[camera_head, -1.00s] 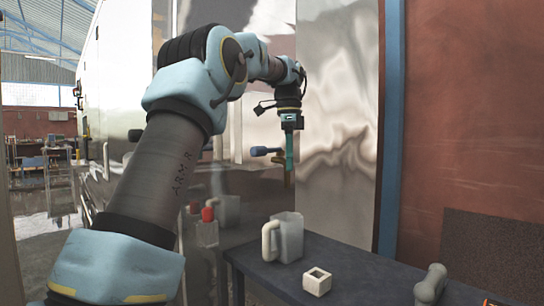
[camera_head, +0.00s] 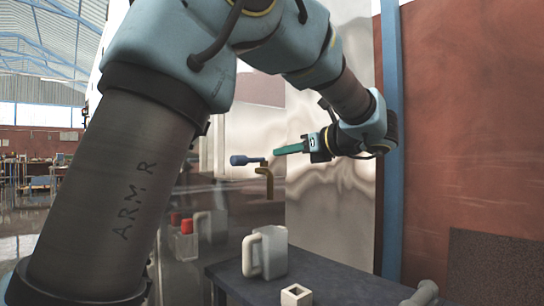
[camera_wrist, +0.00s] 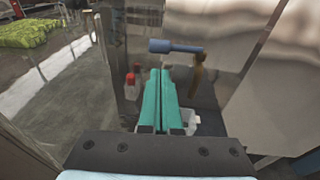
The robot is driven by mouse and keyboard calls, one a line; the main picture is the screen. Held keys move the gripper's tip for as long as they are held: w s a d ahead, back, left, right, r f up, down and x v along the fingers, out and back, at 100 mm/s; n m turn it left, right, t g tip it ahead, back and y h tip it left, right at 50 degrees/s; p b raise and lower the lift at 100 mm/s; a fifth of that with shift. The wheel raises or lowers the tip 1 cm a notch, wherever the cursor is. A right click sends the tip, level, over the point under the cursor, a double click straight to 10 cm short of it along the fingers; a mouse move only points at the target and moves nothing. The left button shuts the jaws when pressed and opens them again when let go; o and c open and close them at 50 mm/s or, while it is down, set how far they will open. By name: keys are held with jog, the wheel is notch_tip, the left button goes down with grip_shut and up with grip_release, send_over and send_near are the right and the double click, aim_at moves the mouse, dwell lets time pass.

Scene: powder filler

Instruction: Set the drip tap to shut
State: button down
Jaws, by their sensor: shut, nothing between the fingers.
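The drip tap shows as a blue lever handle (camera_head: 247,160) above a brass spout (camera_head: 265,182) on the shiny metal panel. The handle points left, roughly level and crosswise to the down-turned spout. In the wrist view the blue handle (camera_wrist: 174,47) and the brass spout (camera_wrist: 198,75) are beyond the fingertips. My gripper (camera_head: 277,152) has teal fingers, shut and empty, pointing left just right of the tap. In the wrist view its fingers (camera_wrist: 159,72) point toward the handle. I cannot tell whether they touch it.
A grey jug (camera_head: 272,250) stands on the dark table (camera_head: 235,279) below the tap. A white hollow block (camera_head: 296,295) is near it, and a light grey object (camera_head: 424,293) is at the right. Red-capped bottles (camera_wrist: 132,84) show behind the panel or as reflections.

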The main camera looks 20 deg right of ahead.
aim_at(243, 160)
jog(key=p+x, duration=0.2)
jog(key=x, duration=1)
jog(key=shift+w+a, duration=0.1)
jog(key=shift+w, duration=0.2)
